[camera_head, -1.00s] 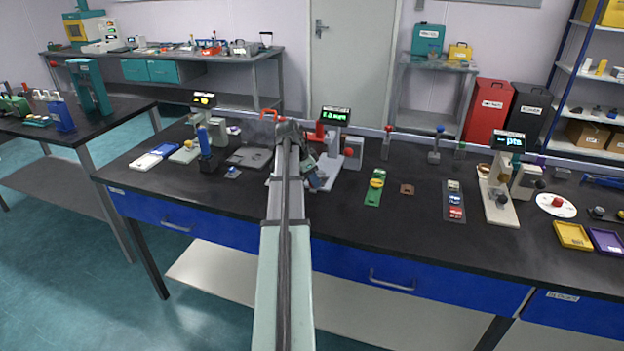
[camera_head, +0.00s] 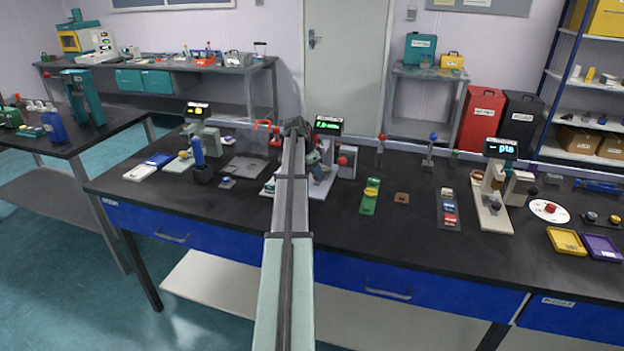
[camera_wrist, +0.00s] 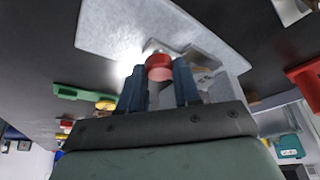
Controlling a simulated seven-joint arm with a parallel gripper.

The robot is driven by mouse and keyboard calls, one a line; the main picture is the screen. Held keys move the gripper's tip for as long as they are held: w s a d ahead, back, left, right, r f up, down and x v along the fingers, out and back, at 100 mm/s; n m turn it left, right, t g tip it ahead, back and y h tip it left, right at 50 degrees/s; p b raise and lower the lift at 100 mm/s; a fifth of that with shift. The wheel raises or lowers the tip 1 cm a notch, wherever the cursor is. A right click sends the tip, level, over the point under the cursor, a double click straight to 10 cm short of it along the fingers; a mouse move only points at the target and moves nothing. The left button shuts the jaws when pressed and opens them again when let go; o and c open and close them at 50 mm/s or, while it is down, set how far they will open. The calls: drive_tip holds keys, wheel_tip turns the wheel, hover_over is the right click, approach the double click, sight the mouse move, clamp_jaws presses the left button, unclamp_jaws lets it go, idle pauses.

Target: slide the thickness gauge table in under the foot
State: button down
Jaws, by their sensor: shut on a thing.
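The thickness gauge, with a lit green display (camera_head: 328,125), stands on the bench near the middle of the head view, partly behind my arm. Its pale grey base plate (camera_wrist: 115,28) fills the upper part of the wrist view. My gripper (camera_wrist: 160,80) has its two blue fingers on either side of a round red knob (camera_wrist: 159,67) and is shut on it. The knob sits low over the plate, beside grey metal parts (camera_wrist: 203,58). I cannot clearly tell the gauge table from these parts, nor see the gap under the foot. In the head view my arm hides the grasp.
A green strip with a yellow piece (camera_head: 370,196) and a small brown plate (camera_head: 402,198) lie right of the gauge. A blue-handled tool (camera_head: 198,153) and a grey plate (camera_head: 245,167) are to its left. Bare black bench lies in front.

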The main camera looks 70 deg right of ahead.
drive_tip(key=shift+d, duration=0.3)
drive_tip(key=c, duration=0.8)
unclamp_jaws()
drive_tip(key=shift+a, duration=0.1)
drive_tip(key=v, duration=1.4)
drive_tip(key=shift+f, duration=0.1)
